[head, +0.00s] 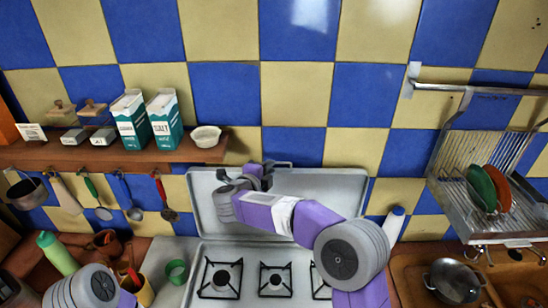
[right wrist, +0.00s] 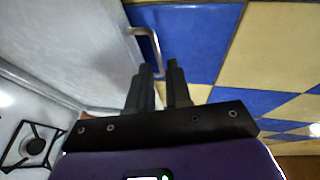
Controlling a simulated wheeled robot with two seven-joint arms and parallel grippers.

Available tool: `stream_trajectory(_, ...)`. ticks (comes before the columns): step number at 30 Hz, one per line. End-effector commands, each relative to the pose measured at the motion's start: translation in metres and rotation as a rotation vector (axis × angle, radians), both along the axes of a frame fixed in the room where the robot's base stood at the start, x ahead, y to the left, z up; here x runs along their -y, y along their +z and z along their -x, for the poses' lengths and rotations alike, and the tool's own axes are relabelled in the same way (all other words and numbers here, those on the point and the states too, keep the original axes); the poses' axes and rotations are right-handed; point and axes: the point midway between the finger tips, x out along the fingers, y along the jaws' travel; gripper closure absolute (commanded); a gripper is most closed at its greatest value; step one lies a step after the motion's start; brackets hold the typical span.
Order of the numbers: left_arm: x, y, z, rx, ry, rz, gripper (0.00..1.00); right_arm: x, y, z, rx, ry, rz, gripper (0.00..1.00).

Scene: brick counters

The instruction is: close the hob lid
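The hob lid (head: 350,185) is a pale grey metal panel standing raised against the tiled wall behind the hob (head: 235,250). In the right wrist view the lid (right wrist: 75,45) fills the upper left, with a metal bar handle (right wrist: 150,45) at its edge. My right gripper (head: 262,168) is at the lid's upper edge, and my arm crosses in front of the lid. My left gripper is out of view.
A wooden shelf (head: 110,155) with cartons and a small bowl is on the left, with utensils hanging below. A dish rack (head: 485,150) is on the right wall. A white bottle (head: 393,225) stands right of the lid. Black burner grates (head: 220,278) are on the hob.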

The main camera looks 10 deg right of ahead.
Motion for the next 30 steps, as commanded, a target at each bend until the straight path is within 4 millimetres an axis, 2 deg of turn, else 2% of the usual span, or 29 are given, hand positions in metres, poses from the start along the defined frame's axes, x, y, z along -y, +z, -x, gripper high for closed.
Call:
stream_trajectory(3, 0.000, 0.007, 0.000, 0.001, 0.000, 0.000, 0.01, 0.013, -0.005, -0.017, -0.004, -0.004, 0.001, 0.81)
stream_trajectory(9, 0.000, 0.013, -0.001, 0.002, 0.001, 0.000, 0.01, 0.027, -0.011, -0.038, -0.002, -0.002, 0.002, 0.81)
stream_trajectory(21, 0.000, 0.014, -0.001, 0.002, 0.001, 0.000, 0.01, 0.032, -0.014, -0.045, -0.002, -0.001, 0.001, 0.81)
stream_trajectory(25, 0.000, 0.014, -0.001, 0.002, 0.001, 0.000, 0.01, 0.032, -0.014, -0.045, -0.002, -0.001, 0.001, 1.00)
stream_trajectory(30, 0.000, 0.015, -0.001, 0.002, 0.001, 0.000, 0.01, 0.032, -0.014, -0.045, -0.002, -0.001, 0.001, 1.00)
